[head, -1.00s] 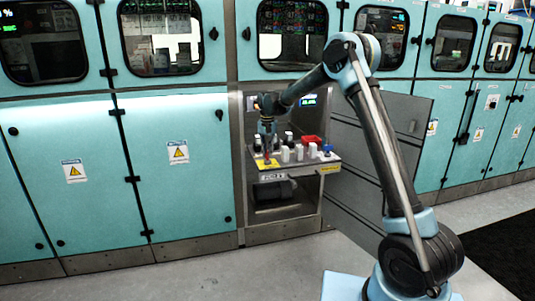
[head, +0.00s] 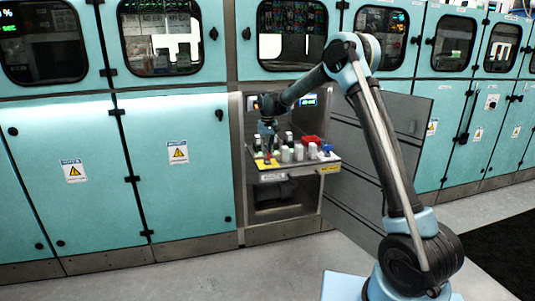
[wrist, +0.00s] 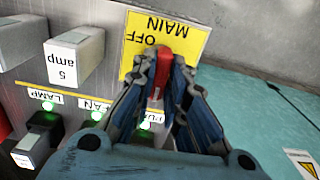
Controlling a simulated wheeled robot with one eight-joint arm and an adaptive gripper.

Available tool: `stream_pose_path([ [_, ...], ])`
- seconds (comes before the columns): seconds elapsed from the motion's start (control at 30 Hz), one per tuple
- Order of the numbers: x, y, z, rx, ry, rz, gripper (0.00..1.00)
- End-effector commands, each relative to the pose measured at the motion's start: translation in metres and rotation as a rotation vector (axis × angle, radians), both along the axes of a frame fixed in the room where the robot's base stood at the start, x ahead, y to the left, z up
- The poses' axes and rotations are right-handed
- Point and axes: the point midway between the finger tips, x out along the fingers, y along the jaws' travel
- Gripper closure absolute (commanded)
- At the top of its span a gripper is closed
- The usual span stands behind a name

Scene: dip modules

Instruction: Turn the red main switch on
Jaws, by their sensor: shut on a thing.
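The red main switch (wrist: 164,62) is a narrow red lever in front of a yellow plate (wrist: 194,40). The plate reads MAIN and OFF, upside down in the wrist view. My gripper (wrist: 166,82) is shut on the red lever, with one blue finger on each side. The fingers hide the lever's lower part and base. In the head view my gripper (head: 268,157) reaches down onto the left end of the panel, where the yellow plate shows (head: 262,164). Green lamps (wrist: 97,115) glow beside labels reading LAMP and FAN, with another near my fingers.
White blocks stand on the panel (head: 295,172), one marked 5 amp (wrist: 76,54). A red box (head: 311,140) and a blue part (head: 326,148) sit farther right. The grey cabinet door (head: 375,150) stands open at the right.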

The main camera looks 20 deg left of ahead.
Motion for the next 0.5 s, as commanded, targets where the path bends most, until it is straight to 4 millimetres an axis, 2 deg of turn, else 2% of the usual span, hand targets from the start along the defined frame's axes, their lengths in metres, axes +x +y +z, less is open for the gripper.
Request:
stream_pose_path([
  [0.27, 0.0001, 0.0003, 0.0002, 0.001, -0.001, 0.001, 1.0],
  [0.3, 0.0001, 0.0003, 0.0002, 0.001, -0.001, 0.001, 0.8],
  [0.37, 0.0, 0.0004, 0.0002, 0.0, 0.0, 0.001, 0.67],
  [0.5, -0.0001, 0.0003, 0.0001, 0.0, 0.0, 0.001, 0.67],
])
